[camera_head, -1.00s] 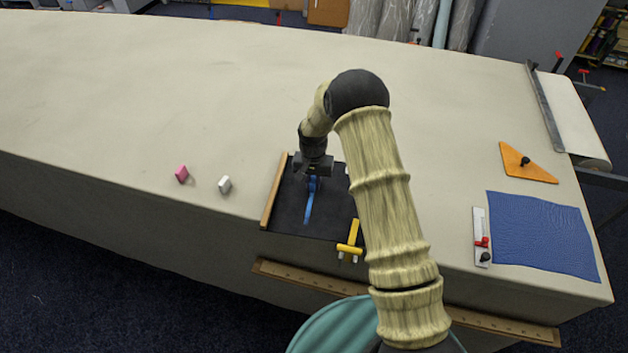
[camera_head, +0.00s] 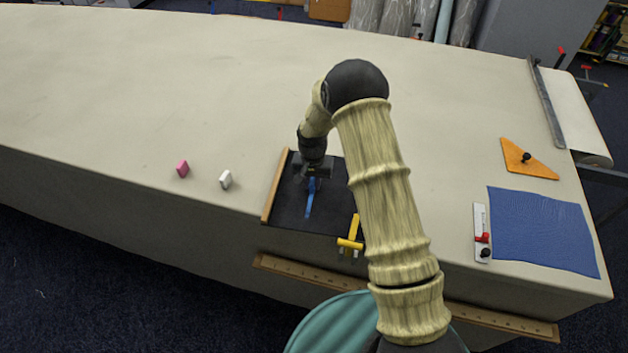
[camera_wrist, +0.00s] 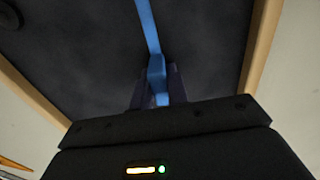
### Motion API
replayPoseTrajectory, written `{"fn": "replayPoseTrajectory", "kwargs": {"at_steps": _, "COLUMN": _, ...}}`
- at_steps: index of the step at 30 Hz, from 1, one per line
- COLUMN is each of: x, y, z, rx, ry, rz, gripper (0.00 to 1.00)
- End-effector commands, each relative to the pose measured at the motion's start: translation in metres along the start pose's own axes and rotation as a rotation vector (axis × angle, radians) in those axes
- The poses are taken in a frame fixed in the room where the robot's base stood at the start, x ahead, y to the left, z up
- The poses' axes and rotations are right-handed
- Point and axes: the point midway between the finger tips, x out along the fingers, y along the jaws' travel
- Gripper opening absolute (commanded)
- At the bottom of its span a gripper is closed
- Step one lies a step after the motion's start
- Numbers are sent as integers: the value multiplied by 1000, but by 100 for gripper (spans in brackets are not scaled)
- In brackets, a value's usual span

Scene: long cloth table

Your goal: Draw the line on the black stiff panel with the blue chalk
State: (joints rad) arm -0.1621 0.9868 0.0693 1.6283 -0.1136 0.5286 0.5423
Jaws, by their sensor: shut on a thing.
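The black stiff panel (camera_head: 327,218) lies at the table's front edge, with a wooden strip along its left side. A blue line (camera_head: 308,206) runs on it from below my gripper toward the front edge; it also shows in the wrist view (camera_wrist: 148,28). My gripper (camera_head: 313,181) points down over the panel. In the wrist view, my gripper (camera_wrist: 156,92) is shut on the blue chalk (camera_wrist: 157,72). The chalk's tip appears to meet the line, but exact contact is hard to tell. My arm hides the panel's right part in the head view.
A yellow clamp (camera_head: 350,243) sits at the panel's front edge. An orange triangle (camera_head: 527,162) and blue cloth (camera_head: 540,235) lie right. The table's far side is clear.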

Motion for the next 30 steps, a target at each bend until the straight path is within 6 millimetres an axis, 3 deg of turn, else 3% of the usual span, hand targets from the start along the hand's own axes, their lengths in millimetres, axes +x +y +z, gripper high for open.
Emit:
{"fn": "replayPoseTrajectory", "kwargs": {"at_steps": 9, "x": 1, "y": 0, "z": 14, "rx": -1, "ry": -6, "rz": 2, "gripper": 0}}
{"fn": "replayPoseTrajectory", "kwargs": {"at_steps": 30, "x": -1, "y": 0, "z": 26, "rx": -1, "ry": -2, "rz": 1, "gripper": 0}}
